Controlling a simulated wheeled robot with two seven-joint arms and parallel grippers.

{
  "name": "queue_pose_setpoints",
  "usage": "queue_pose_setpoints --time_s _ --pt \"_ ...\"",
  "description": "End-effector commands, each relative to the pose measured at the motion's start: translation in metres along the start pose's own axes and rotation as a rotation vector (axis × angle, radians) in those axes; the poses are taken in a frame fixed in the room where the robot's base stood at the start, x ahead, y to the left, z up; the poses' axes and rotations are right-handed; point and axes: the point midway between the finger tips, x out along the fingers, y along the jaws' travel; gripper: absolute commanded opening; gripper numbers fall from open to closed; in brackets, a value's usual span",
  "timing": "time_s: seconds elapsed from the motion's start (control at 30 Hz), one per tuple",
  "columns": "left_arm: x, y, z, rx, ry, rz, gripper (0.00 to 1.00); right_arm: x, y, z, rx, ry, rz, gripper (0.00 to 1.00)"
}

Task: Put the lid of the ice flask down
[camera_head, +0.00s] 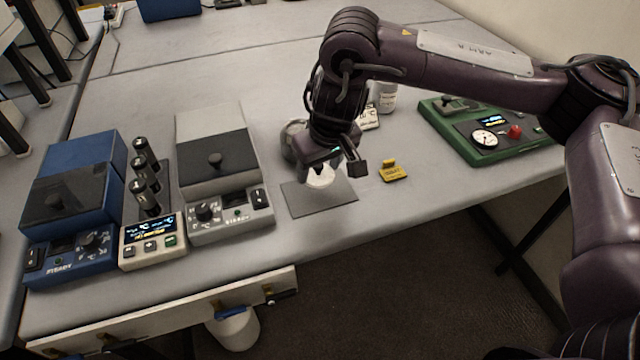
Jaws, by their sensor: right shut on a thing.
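My right gripper (337,166) reaches down over the front middle of the table and is shut on a pale round piece (320,179), which looks like the lid. The piece is over a flat dark grey mat (322,202); I cannot tell whether it touches the mat. A grey rounded body (293,145), likely the ice flask, stands just behind and left of the gripper. The gripper and forearm hide much of it, including its opening. My left gripper is not in view.
A grey lidded device (212,150), a small cream unit (152,240) with black-capped tubes (145,165), and a blue device (75,200) stand left. A yellow block (393,172), white bottle (386,97) and green panel (490,135) are right. The table's front edge is close.

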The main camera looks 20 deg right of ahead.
Motion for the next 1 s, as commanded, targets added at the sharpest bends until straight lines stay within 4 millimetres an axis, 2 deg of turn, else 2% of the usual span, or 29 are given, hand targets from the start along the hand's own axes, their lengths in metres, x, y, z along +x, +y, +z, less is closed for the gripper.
queue_pose_setpoints --time_s 0.37,0.77,0.8,0.97,1.0 --pt "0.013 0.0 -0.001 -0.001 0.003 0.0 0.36 0.042 0.0 0.012 0.001 -0.002 -0.001 0.33" --pt "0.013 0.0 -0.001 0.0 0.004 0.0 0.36 0.046 0.0 0.013 0.0 0.0 0.0 0.33" --pt "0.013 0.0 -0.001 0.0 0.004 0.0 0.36 0.046 0.0 0.013 0.0 0.001 0.0 0.56" --pt "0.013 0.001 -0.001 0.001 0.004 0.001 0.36 0.046 0.0 0.013 0.0 0.001 0.001 0.77" --pt "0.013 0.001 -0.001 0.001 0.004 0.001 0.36 0.046 0.0 0.013 0.0 0.001 0.001 0.77"
